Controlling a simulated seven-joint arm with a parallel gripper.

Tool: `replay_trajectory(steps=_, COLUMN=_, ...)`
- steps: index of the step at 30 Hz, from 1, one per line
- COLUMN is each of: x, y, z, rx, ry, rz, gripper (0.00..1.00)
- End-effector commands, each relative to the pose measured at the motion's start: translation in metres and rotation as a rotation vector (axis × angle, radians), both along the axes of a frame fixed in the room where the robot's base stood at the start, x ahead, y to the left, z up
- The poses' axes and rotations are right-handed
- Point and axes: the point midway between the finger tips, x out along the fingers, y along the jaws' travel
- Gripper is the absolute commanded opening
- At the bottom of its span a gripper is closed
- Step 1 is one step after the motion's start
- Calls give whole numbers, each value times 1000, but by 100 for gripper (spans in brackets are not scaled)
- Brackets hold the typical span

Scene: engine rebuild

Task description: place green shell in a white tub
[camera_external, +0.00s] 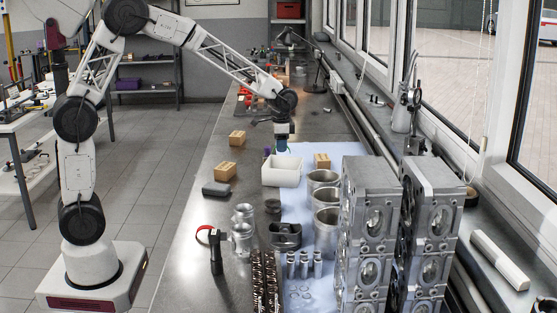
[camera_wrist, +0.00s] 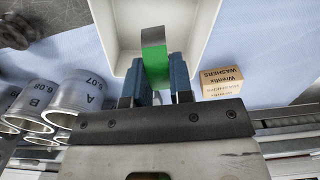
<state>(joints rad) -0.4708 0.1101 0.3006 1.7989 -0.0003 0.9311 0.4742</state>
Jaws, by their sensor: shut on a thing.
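The white tub (camera_external: 281,176) stands on the bench, on or beside the pale blue mat. In the wrist view the tub (camera_wrist: 110,20) fills the top of the picture, its opening facing me. My gripper (camera_external: 281,147) is at the tub's far side in the external view. In the wrist view my blue-fingered gripper (camera_wrist: 159,78) is shut on the green shell (camera_wrist: 156,64), a curved green piece with a grey-brown end. The shell overlaps the tub's opening in that view; its height over the tub cannot be told. The shell cannot be made out in the external view.
A wooden washers box (camera_wrist: 222,82) sits right of the tub in the wrist view. Metal cylinders (camera_external: 324,190) stand near the tub, and engine blocks (camera_external: 370,210) rise to the right. More wooden boxes (camera_external: 225,172) lie left. The bench's left side has free room.

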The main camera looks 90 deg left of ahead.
Motion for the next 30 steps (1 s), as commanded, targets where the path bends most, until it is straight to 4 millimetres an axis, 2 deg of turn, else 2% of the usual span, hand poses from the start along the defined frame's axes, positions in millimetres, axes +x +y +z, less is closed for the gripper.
replay_trajectory(steps=4, x=6, y=-8, z=0, rx=0, ry=0, rz=3, gripper=0)
replay_trajectory(steps=17, x=6, y=-9, z=-2, rx=-1, ry=1, rz=3, gripper=0)
replay_trajectory(steps=22, x=6, y=-9, z=-15, rx=-2, ry=3, rz=3, gripper=0)
replay_trajectory(steps=30, x=6, y=-9, z=-51, rx=-1, ry=3, rz=3, gripper=0)
